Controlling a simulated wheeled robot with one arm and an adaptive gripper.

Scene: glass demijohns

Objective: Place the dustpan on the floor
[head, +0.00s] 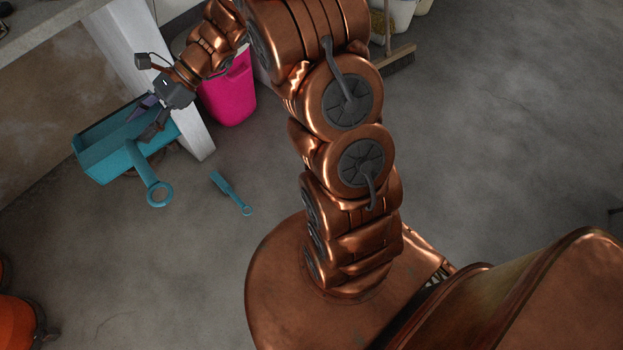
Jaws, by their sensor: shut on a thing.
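The teal dustpan (103,154) is at the left in the head view, with its ring-ended handle (153,180) pointing down towards the front. My gripper (148,119) reaches it from the upper right and is shut on the dustpan near the base of the handle. The fingers hide part of the pan. I cannot tell for sure whether the dustpan touches the floor (190,265) or hangs just above it.
A small teal brush (230,192) lies on the floor right of the dustpan. A white post (160,85) and a pink bin (230,95) stand close to my gripper. A broom (395,58) is at the back. Orange objects (18,322) are at lower left.

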